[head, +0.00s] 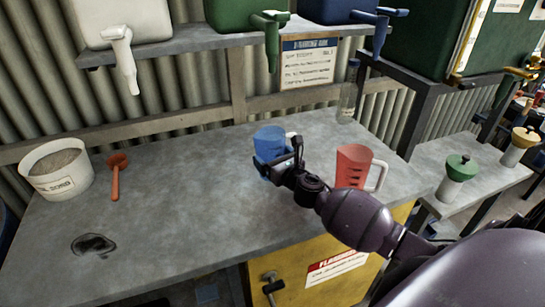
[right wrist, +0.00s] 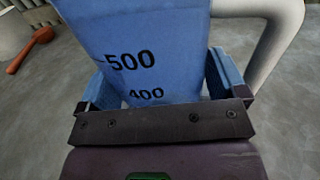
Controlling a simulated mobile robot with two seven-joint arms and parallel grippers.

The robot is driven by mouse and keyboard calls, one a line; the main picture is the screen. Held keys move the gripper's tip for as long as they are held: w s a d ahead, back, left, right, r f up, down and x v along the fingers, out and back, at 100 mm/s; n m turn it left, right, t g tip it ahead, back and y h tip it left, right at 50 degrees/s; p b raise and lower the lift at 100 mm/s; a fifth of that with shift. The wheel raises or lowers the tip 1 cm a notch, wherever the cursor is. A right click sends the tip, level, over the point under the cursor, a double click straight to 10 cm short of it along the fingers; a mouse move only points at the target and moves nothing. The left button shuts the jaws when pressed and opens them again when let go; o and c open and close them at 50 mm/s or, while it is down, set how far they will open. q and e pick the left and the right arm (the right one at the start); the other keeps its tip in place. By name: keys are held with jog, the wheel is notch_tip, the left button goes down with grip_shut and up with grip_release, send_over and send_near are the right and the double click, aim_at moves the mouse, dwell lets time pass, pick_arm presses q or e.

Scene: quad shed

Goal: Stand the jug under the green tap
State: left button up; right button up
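The blue jug (head: 268,143) stands near the middle of the bench, with a pale handle on its right. My right gripper (head: 280,166) has its fingers on either side of it. In the right wrist view the jug (right wrist: 150,60) fills the space between the blue finger pads (right wrist: 162,88), with no clear gap. Its marks 500 and 400 show. The green tap (head: 271,35) hangs from the green tank on the shelf, above and behind the jug. My left gripper is not in view.
A red jug (head: 352,166) stands right of the gripper. A white tap (head: 123,58) and a blue tap (head: 379,32) flank the green one. A white bucket (head: 58,170), an orange scoop (head: 116,175) and a dark puddle (head: 92,244) are at the left. A clear bottle (head: 347,97) stands behind.

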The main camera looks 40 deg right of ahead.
jog(key=shift+o, duration=0.6)
jog(key=shift+r, duration=0.15)
jog(key=s, duration=1.2)
